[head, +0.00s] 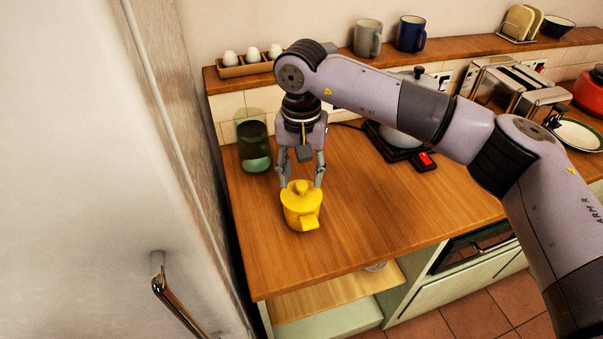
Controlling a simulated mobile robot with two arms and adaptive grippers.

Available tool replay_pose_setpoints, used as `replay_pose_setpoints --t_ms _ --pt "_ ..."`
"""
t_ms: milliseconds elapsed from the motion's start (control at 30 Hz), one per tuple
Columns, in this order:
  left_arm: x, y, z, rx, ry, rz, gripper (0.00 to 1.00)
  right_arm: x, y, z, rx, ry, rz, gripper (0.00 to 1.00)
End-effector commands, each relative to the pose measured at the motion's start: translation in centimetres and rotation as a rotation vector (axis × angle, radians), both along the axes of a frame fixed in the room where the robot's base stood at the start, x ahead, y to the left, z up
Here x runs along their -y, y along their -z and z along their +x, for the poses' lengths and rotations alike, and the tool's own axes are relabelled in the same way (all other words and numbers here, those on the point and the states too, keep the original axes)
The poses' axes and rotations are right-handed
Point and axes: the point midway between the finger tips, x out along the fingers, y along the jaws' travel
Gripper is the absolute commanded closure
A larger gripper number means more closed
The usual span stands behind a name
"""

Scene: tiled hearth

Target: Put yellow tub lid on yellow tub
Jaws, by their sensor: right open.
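The yellow tub (301,216) stands upright on the wooden counter, with its handle toward the front. The yellow tub lid (300,192), with a small knob on top, rests on the tub's mouth and looks level. My right gripper (301,180) points down from above at the back of the lid. Its fingers are open, one on each side of the knob. I cannot tell whether the fingertips touch the lid. My left gripper is not in view.
A dark green glass jar (253,148) stands close behind and left of my gripper. A kettle (402,133) on a dark base and a toaster (494,86) stand to the right. Eggs, mugs and bowls are on the back shelf (450,49). The counter front (350,230) is clear.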

Motion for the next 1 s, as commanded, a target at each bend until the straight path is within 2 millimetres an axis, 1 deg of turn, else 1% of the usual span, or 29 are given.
replay_pose_setpoints --t_ms 500,900,1000 --pt "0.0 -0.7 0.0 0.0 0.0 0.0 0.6 0.0 -1.7 0.0 0.0 0.0 0.0 0.57" --pt "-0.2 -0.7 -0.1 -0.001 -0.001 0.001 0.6 0.0 -1.8 0.0 0.0 0.0 0.0 0.57" --pt "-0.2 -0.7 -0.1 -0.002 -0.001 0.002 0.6 0.0 -2.3 0.0 0.001 0.0 0.001 0.57"
